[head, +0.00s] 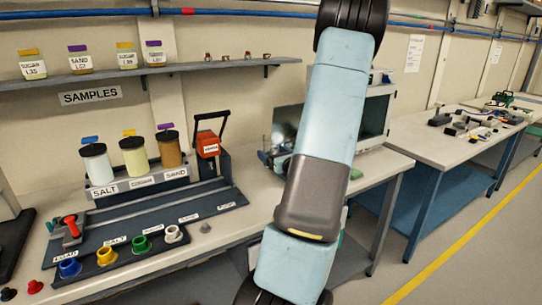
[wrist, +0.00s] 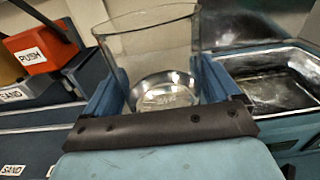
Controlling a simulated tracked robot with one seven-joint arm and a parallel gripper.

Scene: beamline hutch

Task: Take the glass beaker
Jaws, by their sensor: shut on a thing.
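The clear glass beaker (wrist: 150,42) stands up between the two blue fingers of my gripper (wrist: 158,80) in the wrist view. The fingers are shut on its sides, and its rim is above them. A shiny round metal base or dish with faint lettering shows through the glass; I cannot tell whether it is part of the beaker or lies beneath it. In the head view my gripper (head: 272,156) is partly hidden behind my arm, and the beaker there is too faint to make out clearly.
A metal basin (wrist: 268,92) in a blue housing is close on the right in the wrist view. A red PUSH block (wrist: 42,52) is at left. In the head view, labelled jars (head: 132,155) and coloured knobs (head: 107,256) stand left; a white box-shaped machine (head: 374,115) stands behind my arm.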

